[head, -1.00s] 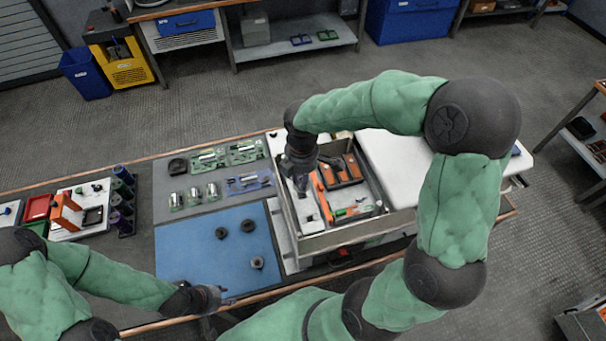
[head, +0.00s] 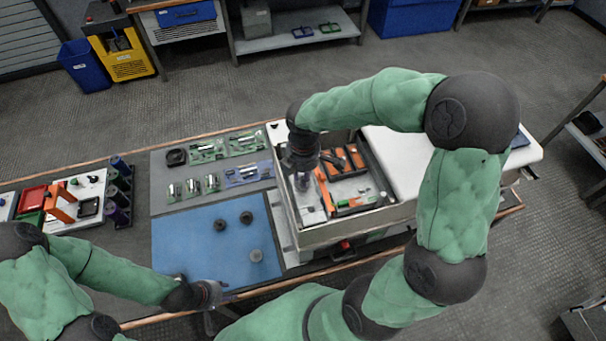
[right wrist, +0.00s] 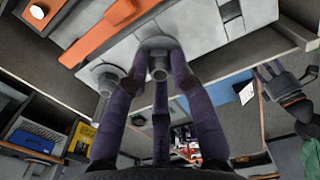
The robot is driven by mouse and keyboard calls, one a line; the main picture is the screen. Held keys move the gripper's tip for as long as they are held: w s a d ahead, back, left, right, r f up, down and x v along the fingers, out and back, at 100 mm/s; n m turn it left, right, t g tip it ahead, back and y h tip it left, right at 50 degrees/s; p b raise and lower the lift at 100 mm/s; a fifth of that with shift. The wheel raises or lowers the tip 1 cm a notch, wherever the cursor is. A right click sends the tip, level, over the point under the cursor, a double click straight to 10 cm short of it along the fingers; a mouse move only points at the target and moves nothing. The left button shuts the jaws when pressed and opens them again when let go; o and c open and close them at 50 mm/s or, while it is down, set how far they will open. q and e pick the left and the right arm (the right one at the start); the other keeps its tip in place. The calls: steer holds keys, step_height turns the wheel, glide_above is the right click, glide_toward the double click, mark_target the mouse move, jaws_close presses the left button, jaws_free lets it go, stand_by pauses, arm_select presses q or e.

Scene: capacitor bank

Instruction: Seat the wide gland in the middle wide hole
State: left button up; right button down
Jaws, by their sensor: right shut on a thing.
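My right gripper (head: 303,184) points down into the left part of the open grey-walled box (head: 345,234). In the right wrist view its purple fingers (right wrist: 160,72) are shut around a grey gland with a round bore (right wrist: 158,66). This gland is close to the light panel (right wrist: 124,52); I cannot tell whether it touches or enters a hole. A second grey round fitting (right wrist: 104,78) is at the panel beside it. The middle wide hole is not visible. My left gripper (head: 212,298) is at the front edge of the bench, its jaw opening unclear.
Several round fittings, including a dark one (head: 247,217) and a greyer one (head: 256,256), stand on the blue mat (head: 185,250). Orange parts (head: 335,164) lie in the box, right of my right gripper. A white lid (head: 395,150) lies right of the box.

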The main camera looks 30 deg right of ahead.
arm_select(q)
steer(key=shift+f+b, duration=0.45)
arm_select(e)
steer(key=shift+f, duration=0.8)
steer(key=c, duration=1)
jaws_free()
steer(key=shift+r, duration=0.1)
step_height(320, 180, up, 12)
steer(key=shift+f, duration=0.1)
